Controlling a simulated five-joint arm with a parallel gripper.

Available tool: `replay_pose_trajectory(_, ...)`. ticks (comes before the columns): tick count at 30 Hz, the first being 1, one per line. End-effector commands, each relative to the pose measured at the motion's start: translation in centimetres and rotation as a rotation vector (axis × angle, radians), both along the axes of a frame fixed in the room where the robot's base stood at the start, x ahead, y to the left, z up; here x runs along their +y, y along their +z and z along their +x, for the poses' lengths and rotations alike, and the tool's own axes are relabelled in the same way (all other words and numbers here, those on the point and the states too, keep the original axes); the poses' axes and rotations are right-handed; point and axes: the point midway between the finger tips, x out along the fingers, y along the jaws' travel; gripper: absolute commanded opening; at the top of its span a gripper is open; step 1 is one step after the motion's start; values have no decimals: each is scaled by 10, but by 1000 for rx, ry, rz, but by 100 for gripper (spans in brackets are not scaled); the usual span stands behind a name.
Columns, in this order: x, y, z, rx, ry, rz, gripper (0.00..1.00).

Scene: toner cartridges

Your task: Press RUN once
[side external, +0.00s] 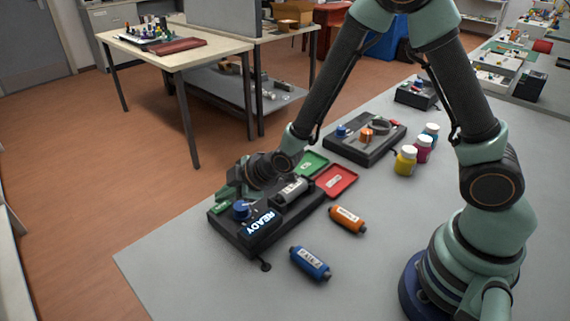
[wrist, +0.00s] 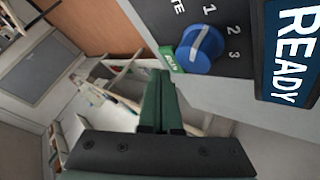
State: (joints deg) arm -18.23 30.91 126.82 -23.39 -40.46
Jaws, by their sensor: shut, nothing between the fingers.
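The dark machine (side external: 228,238) stands on the grey table at the centre left, its display (side external: 263,223) reading READY, also in the wrist view (wrist: 293,50). A green RUN button (side external: 221,208) sits at its left corner; its lettered face shows partly in the wrist view (wrist: 172,57). A blue knob (side external: 241,209) is beside it, with the numbers 1, 2 and 3 around it in the wrist view (wrist: 201,48). My gripper (side external: 224,195) is shut and empty, its fingertips (wrist: 161,76) right at the RUN button. I cannot tell whether they touch it.
A grey cylinder (side external: 291,190) lies on the machine. Green (side external: 313,163) and red (side external: 338,181) trays lie behind it. An orange cartridge (side external: 347,219) and a blue cartridge (side external: 310,263) lie in front. Bottles (side external: 405,161) and another dark unit (side external: 347,150) stand farther back.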

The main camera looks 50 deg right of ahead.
Motion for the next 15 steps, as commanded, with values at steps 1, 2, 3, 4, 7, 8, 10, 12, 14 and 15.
replay_pose_trajectory(1,-1,-2,0,0,-1,-1,0)
replay_pose_trajectory(2,-1,-3,0,0,-1,-1,0)
replay_pose_trajectory(3,-1,-4,1,0,-1,-2,0)
replay_pose_trajectory(4,-2,-5,1,0,-2,-2,0)
replay_pose_trajectory(7,-2,-6,1,0,-2,-2,0)
replay_pose_trajectory(8,-2,-6,1,0,-2,-2,0)
replay_pose_trajectory(10,-2,-6,1,0,-2,-2,0)
replay_pose_trajectory(12,-2,-6,1,0,-2,-2,0)
replay_pose_trajectory(14,-2,-6,1,0,-2,-2,0)
replay_pose_trajectory(15,-2,-6,1,0,-2,-2,0)
